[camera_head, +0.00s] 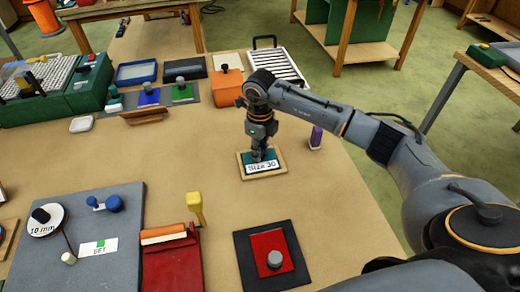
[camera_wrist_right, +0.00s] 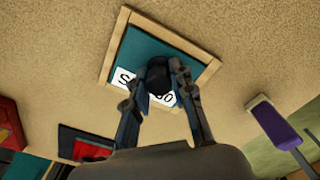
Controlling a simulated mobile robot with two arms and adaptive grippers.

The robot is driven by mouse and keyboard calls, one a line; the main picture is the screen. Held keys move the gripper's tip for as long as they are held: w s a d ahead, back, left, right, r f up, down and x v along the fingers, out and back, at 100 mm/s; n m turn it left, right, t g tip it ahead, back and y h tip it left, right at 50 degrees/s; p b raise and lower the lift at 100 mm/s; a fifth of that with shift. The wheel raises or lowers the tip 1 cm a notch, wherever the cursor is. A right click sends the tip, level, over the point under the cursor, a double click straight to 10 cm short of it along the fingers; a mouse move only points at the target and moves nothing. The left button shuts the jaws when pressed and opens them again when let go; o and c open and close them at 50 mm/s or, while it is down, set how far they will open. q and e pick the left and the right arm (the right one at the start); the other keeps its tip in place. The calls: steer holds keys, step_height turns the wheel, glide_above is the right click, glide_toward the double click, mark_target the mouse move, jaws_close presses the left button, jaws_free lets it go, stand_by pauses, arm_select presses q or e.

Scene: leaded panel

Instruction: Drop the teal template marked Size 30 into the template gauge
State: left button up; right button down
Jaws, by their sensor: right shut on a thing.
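The teal template (camera_head: 258,159) has a white label reading Size 30 and a dark knob. A light wooden frame (camera_head: 241,165), which looks like the template gauge, lies on the table around it. My right gripper (camera_head: 262,153) points down, shut on the knob. In the right wrist view, the gripper (camera_wrist_right: 159,92) has its fingers on both sides of the dark knob (camera_wrist_right: 158,75). The teal plate (camera_wrist_right: 140,50) shows inside the frame's rails (camera_wrist_right: 172,32), turned about the same way. I cannot tell whether it rests fully down. The fingers hide part of the label. My left gripper is not in view.
A purple-topped tool (camera_head: 316,137) stands close to the right of the frame. An orange block (camera_head: 227,88) and a slatted tray (camera_head: 280,68) are behind. A red plate on a black base (camera_head: 248,262) lies in front. The table left of the frame is clear.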

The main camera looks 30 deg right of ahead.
steer(key=shift+f, duration=0.15)
steer(key=c, duration=1.1)
jaws_free()
steer(key=shift+o, duration=0.2)
step_height(320, 180, up, 12)
